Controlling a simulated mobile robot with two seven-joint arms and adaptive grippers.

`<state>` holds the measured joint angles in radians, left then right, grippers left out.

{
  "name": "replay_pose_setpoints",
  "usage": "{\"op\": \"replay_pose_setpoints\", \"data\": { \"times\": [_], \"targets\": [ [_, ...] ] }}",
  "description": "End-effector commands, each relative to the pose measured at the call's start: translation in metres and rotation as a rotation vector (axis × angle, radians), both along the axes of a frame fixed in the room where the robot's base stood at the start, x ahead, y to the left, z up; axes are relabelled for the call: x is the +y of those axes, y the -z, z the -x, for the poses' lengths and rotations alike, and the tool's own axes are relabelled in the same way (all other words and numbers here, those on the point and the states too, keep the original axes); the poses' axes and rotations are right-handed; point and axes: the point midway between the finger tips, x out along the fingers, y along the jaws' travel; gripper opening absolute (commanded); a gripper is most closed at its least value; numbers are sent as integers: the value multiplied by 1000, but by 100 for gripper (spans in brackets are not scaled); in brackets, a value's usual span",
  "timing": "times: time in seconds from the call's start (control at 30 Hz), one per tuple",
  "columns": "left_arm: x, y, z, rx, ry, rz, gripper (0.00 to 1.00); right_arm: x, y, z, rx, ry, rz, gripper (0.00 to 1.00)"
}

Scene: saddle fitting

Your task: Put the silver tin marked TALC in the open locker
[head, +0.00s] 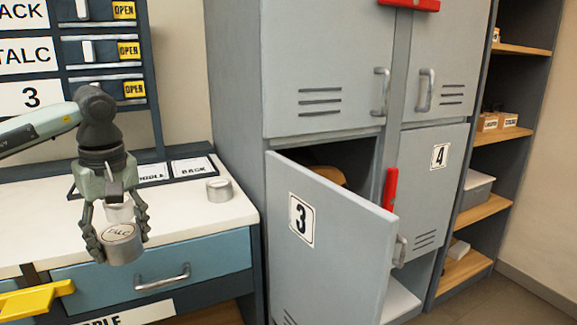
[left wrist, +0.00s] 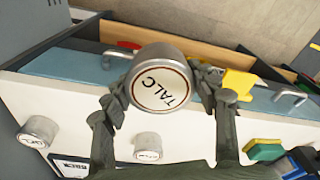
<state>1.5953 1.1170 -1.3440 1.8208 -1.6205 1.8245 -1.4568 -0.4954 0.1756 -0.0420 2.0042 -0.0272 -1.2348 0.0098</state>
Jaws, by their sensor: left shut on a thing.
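My left gripper (head: 117,240) is shut on the silver tin marked TALC (head: 123,246) and holds it in front of the counter's blue drawer front. In the left wrist view the TALC lid (left wrist: 160,88) faces the camera between the fingers (left wrist: 165,90). The open locker is number 3; its door (head: 335,245) stands swung outward, right of the gripper and well apart from it. Its dark interior (head: 352,160) shows above the door, with a brown object partly hidden inside. My right gripper is not in view.
Another silver tin (head: 219,189) stands on the white counter (head: 200,218); a further one (left wrist: 148,147) shows in the left wrist view. Locker 4 (head: 432,190) is shut. A yellow piece (head: 35,300) is at lower left. Shelves (head: 500,135) stand at right.

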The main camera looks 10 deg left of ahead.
Motion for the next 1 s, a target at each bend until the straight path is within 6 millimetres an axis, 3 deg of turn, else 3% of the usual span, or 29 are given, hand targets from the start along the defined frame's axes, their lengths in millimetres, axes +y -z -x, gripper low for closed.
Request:
{"op": "replay_pose_setpoints", "data": {
  "times": [0.2,0.3,0.43,0.6,1.0],
  "targets": [
    [-81,71,4,5,505,3,24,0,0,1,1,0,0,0],
    [-115,96,12,3,718,4,24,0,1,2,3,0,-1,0],
    [-145,116,22,0,901,3,24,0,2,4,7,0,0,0],
    [-161,127,29,-1,998,2,24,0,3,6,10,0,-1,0],
    [-161,126,29,-2,1003,-1,24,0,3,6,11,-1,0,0]
  ]
}}
